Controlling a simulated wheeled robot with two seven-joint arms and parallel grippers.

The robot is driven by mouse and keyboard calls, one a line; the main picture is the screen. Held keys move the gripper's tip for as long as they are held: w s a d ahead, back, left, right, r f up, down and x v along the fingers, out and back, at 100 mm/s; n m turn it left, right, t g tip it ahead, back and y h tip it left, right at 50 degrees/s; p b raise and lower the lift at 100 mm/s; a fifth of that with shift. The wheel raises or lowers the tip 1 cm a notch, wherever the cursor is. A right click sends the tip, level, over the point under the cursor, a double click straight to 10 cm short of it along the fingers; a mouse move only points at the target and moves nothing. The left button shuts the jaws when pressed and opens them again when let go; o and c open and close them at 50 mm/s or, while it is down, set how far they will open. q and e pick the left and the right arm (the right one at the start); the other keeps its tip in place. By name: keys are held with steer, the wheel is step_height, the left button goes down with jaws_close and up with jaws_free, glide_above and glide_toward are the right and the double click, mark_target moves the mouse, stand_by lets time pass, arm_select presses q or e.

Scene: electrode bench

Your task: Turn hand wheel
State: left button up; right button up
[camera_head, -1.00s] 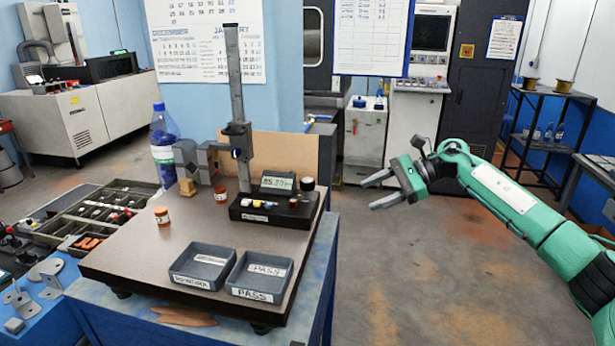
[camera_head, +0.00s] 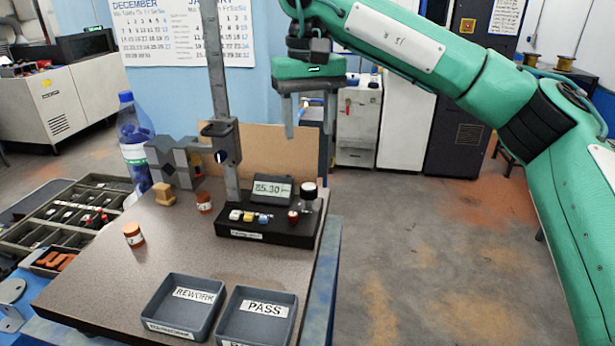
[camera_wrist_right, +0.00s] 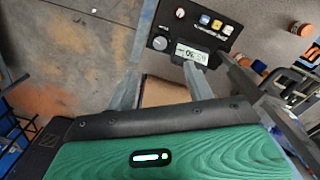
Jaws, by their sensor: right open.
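A tall grey column (camera_head: 217,80) with a carriage rises behind the base. My right gripper (camera_head: 308,132) is open and empty, its fingers pointing down above the hand wheel with a clear gap. My left gripper is out of view.
The REWORK tray (camera_head: 163,330) and PASS tray (camera_head: 288,327) stand at the table's front. Small orange jars (camera_head: 133,235) and a blue bottle (camera_head: 135,145) are at the left. A brown board (camera_head: 270,150) stands behind the gauge. The floor on the right is clear.

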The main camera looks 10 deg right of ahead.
glide_above(309, 186)
step_height(309, 186, down, 6)
steer(key=shift+s+r+p, duration=0.1)
steer(key=shift+r+p, duration=0.05)
steer(key=shift+p, duration=0.15)
step_height(309, 186, down, 5)
steer(key=shift+f+p, duration=0.1)
steer(key=shift+p, duration=0.2)
steer(key=shift+f, duration=0.5)
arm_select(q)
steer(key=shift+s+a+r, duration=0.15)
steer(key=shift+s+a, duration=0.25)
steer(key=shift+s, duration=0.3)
